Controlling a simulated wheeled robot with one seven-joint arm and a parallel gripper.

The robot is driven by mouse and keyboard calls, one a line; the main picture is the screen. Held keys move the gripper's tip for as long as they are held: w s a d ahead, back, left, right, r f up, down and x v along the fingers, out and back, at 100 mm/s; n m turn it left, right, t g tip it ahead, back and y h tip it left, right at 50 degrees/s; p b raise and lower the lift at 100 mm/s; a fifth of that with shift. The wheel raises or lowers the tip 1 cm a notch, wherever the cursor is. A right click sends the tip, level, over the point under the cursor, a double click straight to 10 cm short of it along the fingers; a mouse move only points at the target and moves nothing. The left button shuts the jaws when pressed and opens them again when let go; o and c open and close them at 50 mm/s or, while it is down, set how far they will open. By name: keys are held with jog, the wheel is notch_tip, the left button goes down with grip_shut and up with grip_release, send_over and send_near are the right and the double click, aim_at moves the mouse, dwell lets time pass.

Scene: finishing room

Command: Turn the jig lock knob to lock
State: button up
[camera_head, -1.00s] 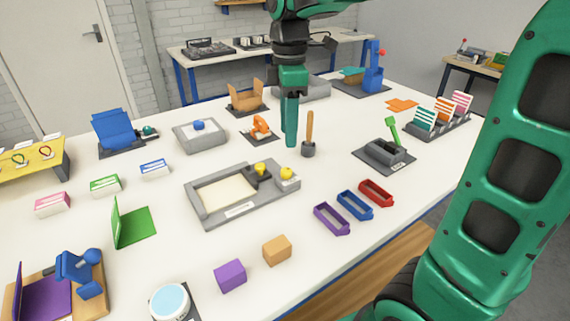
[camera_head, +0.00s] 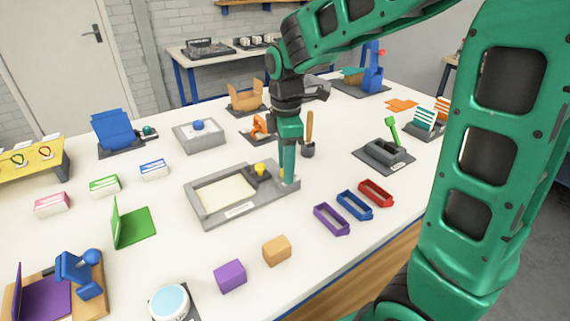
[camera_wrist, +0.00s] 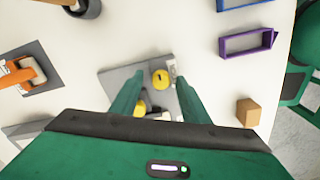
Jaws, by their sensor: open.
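The grey jig (camera_head: 205,213) lies on the white table, a shallow tray with a pale panel in it. The round yellow lock knob (camera_wrist: 161,77) has a dark mark on top and sits on the jig's right end. In the head view it is mostly hidden behind my gripper (camera_head: 289,181). A second yellow part (camera_head: 260,168) stands beside it on a dark block; it also shows in the wrist view (camera_wrist: 140,107). My gripper (camera_wrist: 160,84) is open and points down over the knob, with one finger on each side of it. I cannot tell whether the fingers touch it.
Behind the jig stand a dark cup with a wooden-handled tool (camera_head: 308,140) and an orange clamp (camera_head: 259,127). Purple (camera_head: 331,219), blue (camera_head: 355,205) and red (camera_head: 376,193) trays lie to the right. An orange block (camera_head: 277,250) is in front. Free table surrounds the jig.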

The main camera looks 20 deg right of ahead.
jog(key=c, duration=1.1)
jog(key=shift+o, duration=0.2)
jog(key=shift+m, duration=0.3)
jog(key=m, duration=0.4)
jog(key=shift+w+r+m, duration=0.1)
jog(key=shift+w+m, duration=0.05)
jog(key=shift+m, duration=0.15)
jog(key=m, duration=0.9)
jog(key=shift+m, duration=1.9)
